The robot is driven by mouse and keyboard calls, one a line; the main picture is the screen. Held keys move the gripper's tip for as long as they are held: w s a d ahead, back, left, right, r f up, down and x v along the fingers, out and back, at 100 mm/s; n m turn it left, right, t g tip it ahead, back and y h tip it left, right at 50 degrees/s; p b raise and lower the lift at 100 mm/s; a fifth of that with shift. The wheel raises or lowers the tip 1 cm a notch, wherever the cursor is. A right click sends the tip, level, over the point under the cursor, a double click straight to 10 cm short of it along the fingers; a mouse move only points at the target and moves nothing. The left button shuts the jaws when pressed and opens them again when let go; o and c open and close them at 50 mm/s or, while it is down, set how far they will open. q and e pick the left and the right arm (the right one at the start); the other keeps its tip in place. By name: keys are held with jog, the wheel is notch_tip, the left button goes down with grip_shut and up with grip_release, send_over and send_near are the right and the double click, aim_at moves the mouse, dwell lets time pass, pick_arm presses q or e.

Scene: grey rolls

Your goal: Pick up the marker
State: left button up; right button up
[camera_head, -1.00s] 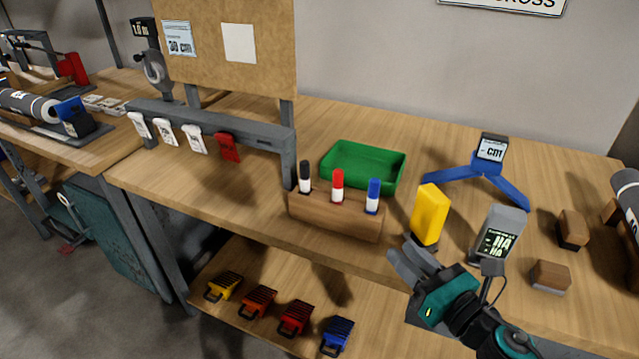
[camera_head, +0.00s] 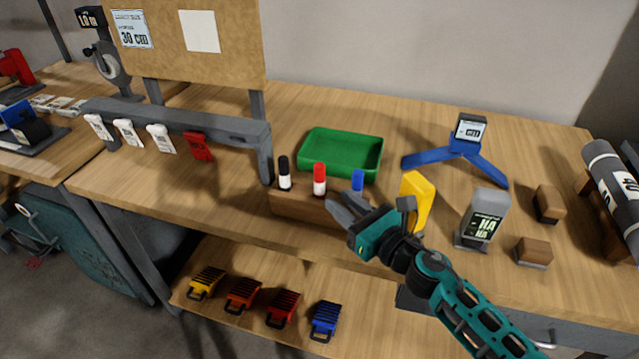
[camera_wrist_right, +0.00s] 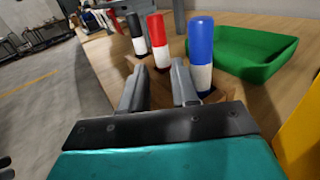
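Three markers stand upright in a wooden block (camera_head: 300,207) on the bench: a black marker (camera_head: 284,173), a red marker (camera_head: 319,180) and a blue marker (camera_head: 357,180). My right gripper (camera_head: 342,203) is at the block's front right, close to the blue marker and partly covering the block. In the right wrist view, the gripper (camera_wrist_right: 158,85) has its two fingers apart with nothing between them. The red marker (camera_wrist_right: 158,42) shows beyond the gap, the black marker (camera_wrist_right: 136,35) to its left, and the blue marker (camera_wrist_right: 200,52) just beyond the right finger. My left gripper is not in view.
A green tray (camera_head: 342,168) lies behind the block. A blue stand (camera_head: 458,150) is behind. A rail with clips (camera_head: 180,122) is at left.

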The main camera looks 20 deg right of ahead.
aim_at(323, 187)
jog(key=shift+p+x, duration=0.35)
jog(key=shift+x, duration=2.4)
jog(key=shift+d, duration=0.1)
jog(key=shift+c, duration=0.2)
grip_shut()
